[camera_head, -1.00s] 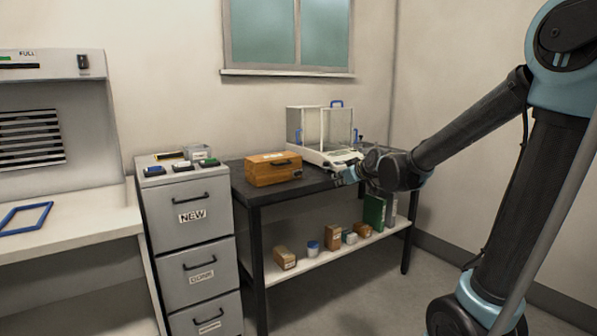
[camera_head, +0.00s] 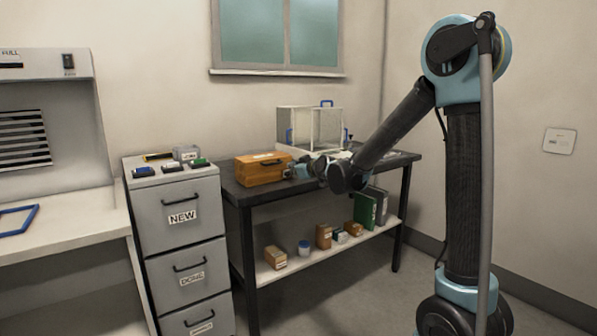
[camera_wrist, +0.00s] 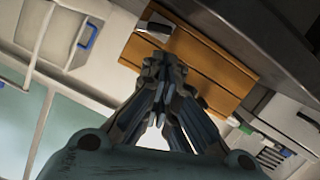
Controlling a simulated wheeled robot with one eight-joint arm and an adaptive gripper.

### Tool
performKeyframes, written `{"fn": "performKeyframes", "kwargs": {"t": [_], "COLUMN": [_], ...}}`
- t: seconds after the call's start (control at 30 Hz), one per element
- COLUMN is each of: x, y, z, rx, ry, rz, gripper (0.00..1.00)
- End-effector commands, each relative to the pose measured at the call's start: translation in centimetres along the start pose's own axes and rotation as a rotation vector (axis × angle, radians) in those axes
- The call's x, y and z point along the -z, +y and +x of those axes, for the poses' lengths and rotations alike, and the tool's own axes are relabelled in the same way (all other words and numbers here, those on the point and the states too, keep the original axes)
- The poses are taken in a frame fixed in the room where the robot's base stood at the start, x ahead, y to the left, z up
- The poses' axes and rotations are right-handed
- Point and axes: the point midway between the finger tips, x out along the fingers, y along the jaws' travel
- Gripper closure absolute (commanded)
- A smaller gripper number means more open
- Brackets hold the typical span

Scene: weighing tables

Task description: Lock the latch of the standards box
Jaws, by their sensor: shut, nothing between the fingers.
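The standards box (camera_head: 258,172) is an orange-brown wooden case with a dark handle on its front. It sits shut on the dark table, left of the balance. In the wrist view the box (camera_wrist: 205,65) fills the upper middle. My gripper (camera_head: 292,171) is at the right end of the box in the head view. In the wrist view my gripper (camera_wrist: 158,60) has its fingers together and empty, overlapping the box; I cannot tell whether they touch it. I cannot make out the latch or its state.
The glass-walled balance (camera_head: 312,128) stands behind my gripper on the table (camera_head: 235,193). A grey filing cabinet (camera_head: 160,200) with small items on top stands to the left. A lower shelf (camera_head: 325,255) holds small boxes and a green binder (camera_head: 366,211).

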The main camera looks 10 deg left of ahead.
Motion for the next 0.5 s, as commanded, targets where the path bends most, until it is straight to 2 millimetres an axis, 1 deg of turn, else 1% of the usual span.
{"fn": "performKeyframes", "kwargs": {"t": [0.03, 0.1, 0.3, 0.5], "x": [0.0, 0.0, 0.0, 0.0], "y": [0.0, 0.0, 0.0, 0.0], "z": [0.8, 1.7, 3.9, 5.1], "rx": [0.0, 0.0, 0.0, 0.0], "ry": [0.0, 0.0, -0.001, -0.001], "rz": [0.0, 0.0, 0.0, 0.0], "gripper": [1.0, 1.0, 1.0, 1.0]}}
